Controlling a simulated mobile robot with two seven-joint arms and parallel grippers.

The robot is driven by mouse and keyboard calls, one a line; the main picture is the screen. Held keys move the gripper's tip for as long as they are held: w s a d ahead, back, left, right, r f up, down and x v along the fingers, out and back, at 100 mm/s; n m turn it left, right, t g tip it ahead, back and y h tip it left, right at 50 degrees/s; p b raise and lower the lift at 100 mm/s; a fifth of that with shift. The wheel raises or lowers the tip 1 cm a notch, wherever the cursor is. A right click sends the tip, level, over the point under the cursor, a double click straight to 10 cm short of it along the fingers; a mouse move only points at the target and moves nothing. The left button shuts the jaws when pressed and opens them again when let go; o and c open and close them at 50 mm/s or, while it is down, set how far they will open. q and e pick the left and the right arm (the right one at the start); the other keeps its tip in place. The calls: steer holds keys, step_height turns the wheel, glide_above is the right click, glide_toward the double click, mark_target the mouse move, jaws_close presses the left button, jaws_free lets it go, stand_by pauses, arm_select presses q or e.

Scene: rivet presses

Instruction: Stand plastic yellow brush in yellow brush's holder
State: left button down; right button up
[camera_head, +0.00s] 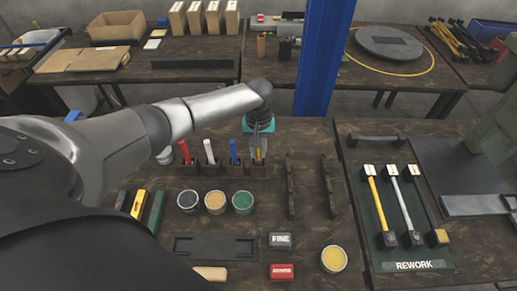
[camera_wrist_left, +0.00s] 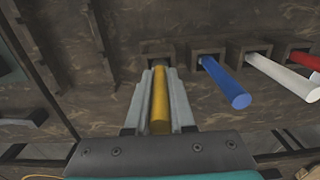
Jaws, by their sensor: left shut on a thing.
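The plastic yellow brush shows as a yellow handle (camera_head: 258,154), also seen in the left wrist view (camera_wrist_left: 160,108). My left gripper (camera_head: 258,151) is shut on this handle, with one finger on each side of it in the left wrist view (camera_wrist_left: 160,105). The yellow brush's holder (camera_head: 258,170) is the rightmost dark socket in a row. The handle stands roughly upright at that socket, its lower end at the opening. The fingers and socket hide the brush's lower end, so how deep it sits cannot be told.
Blue (camera_head: 233,152), white (camera_head: 209,151) and red (camera_head: 185,152) handles stand in the neighbouring sockets. Several open tins, including a green one (camera_head: 243,202), are in front. Dark rails (camera_head: 291,187) lie to the right. A blue post (camera_head: 322,60) rises behind.

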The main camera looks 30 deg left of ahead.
arm_select(q)
steer(key=shift+f+b, duration=0.5)
steer(key=shift+f, duration=0.6)
steer(key=c, duration=0.7)
jaws_free()
steer(key=shift+r, duration=0.1)
step_height(320, 180, up, 15)
steer(key=p, duration=0.2)
steer(key=shift+p, duration=0.4)
